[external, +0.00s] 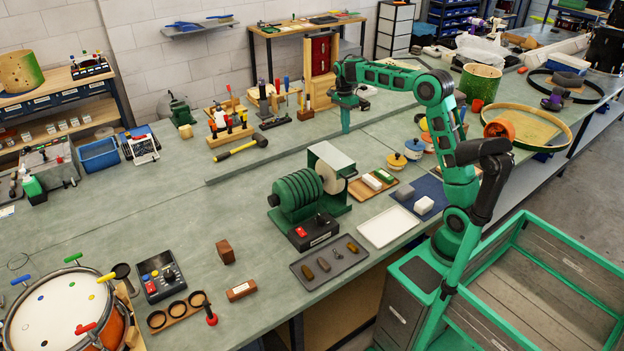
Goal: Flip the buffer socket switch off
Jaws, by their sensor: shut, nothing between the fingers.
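The buffer (297,197), a green machine with a stack of ribbed wheels, stands on the bench in the middle of the external view. In front of it sits a black socket box (313,233) with a red switch (301,231) on top and a pale label on its front. The switch is too small to tell its position. My gripper (345,129) points down behind the buffer, well apart from the socket box. It is shut and empty.
A white tray (388,226) lies farther right. A black control box (160,277) and a drum (62,310) are at left. The bench left of the buffer is mostly clear.

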